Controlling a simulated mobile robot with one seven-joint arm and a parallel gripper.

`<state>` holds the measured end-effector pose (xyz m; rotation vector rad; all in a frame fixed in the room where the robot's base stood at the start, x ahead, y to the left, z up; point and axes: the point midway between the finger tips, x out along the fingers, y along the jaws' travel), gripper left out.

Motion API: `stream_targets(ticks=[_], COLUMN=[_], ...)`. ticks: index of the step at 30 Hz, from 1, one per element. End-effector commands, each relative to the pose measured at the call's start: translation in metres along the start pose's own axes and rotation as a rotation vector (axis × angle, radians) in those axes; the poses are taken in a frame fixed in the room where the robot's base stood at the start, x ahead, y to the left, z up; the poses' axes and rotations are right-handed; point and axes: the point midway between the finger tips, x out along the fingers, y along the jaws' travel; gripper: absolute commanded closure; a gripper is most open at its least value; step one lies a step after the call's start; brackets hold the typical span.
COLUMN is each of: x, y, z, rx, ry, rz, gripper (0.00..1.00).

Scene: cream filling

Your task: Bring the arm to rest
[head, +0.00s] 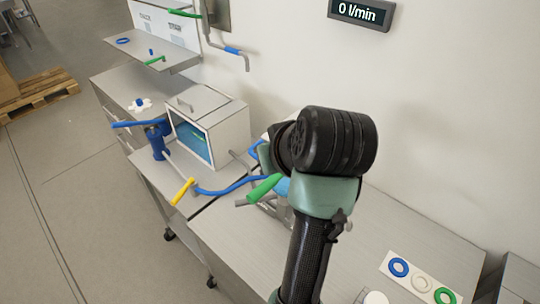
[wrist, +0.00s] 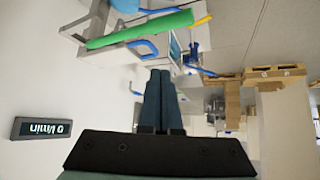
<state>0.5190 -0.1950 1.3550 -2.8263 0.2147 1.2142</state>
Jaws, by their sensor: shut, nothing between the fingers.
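My gripper (wrist: 160,73) shows in the wrist view with its two dark fingers together and nothing between them. It points into free space, and I see no contact with anything. In the head view my raised arm stands in front of the metal table, and the gripper itself cannot be made out. The wrist picture is upside down, with the green handle (wrist: 140,30) beyond the fingertips at the top. The same green handle (head: 264,188) is just left of my arm in the head view.
A metal table (head: 407,228) carries a white strip with rings (head: 422,283) at the right. A box with a window (head: 210,127), a blue hose (head: 232,188) and a yellow handle (head: 183,191) are at the left. A display (head: 361,13) on the wall reads 0 l/min.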

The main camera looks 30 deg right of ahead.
Motion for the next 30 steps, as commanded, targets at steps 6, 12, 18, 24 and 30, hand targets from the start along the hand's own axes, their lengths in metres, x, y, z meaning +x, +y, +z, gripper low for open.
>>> stream_targets(ticks=[6, 12, 18, 24, 30], x=[0.0, -0.001, -0.051, -0.166, -0.26], y=[0.0, -0.009, -0.059, -0.13, -0.171], z=[0.0, -0.019, -0.099, -0.141, -0.132], rx=[0.0, -0.015, -0.05, -0.044, -0.013], ry=[0.0, 0.11, 0.601, 1.162, 1.517], rz=[0.0, 0.028, 0.08, 0.0, -0.12], gripper=[1.0, 1.0, 1.0, 1.0, 1.0])
